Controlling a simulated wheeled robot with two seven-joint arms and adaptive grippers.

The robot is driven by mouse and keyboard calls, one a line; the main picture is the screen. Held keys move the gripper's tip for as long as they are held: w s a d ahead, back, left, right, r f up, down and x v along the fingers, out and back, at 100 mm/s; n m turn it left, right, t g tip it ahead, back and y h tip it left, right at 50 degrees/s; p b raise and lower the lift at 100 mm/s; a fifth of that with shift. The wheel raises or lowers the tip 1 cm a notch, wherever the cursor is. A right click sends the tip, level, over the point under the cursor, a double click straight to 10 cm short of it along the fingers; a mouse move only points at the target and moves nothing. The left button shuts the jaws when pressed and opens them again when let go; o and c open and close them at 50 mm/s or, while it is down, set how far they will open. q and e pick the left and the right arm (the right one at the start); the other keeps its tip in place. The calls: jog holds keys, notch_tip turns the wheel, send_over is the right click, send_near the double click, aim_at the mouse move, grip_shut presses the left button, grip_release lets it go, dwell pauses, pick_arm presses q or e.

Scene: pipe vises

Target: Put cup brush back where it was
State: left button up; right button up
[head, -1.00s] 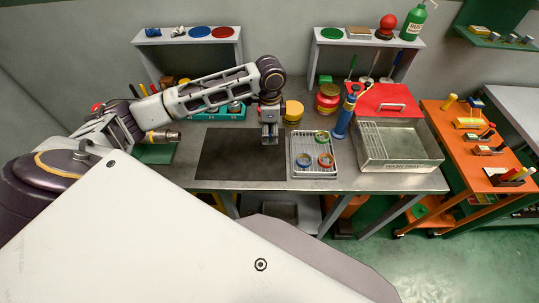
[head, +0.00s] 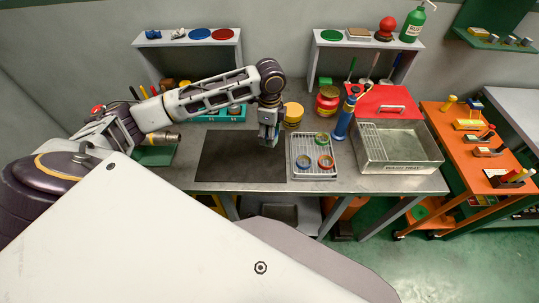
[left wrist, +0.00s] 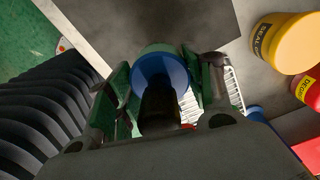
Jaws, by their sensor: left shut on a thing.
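My left gripper (head: 268,141) hangs over the right part of the dark mat on the bench, left of the wire tray. In the left wrist view the gripper (left wrist: 163,88) is shut on a round blue piece with a dark stem, seemingly the cup brush (left wrist: 160,68). Its lower end is hidden between the fingers. In the head view the held piece is too small to make out clearly. A teal holder (head: 237,117) with several round pieces stands behind the mat, partly hidden by my left arm. My right gripper is not in view.
The wire tray (head: 292,176) holds green, blue and red rings. Behind it stand a yellow tin (head: 293,114), a red tin (head: 327,101) and a blue upright tool (head: 344,117). A wash tray (head: 398,168) is to the right. The dark mat (head: 228,160) is bare.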

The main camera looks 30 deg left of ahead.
pick_arm(q)
jog(key=shift+f, duration=3.05)
jog(key=shift+f+p, duration=0.35)
jog(key=shift+f, duration=1.55)
jog(key=o, duration=1)
jog(key=shift+f, duration=0.1)
jog(key=shift+c, duration=0.2)
notch_tip(320, 180, up, 12)
jog(key=shift+r+b, duration=0.15)
jog(key=shift+b, duration=0.35)
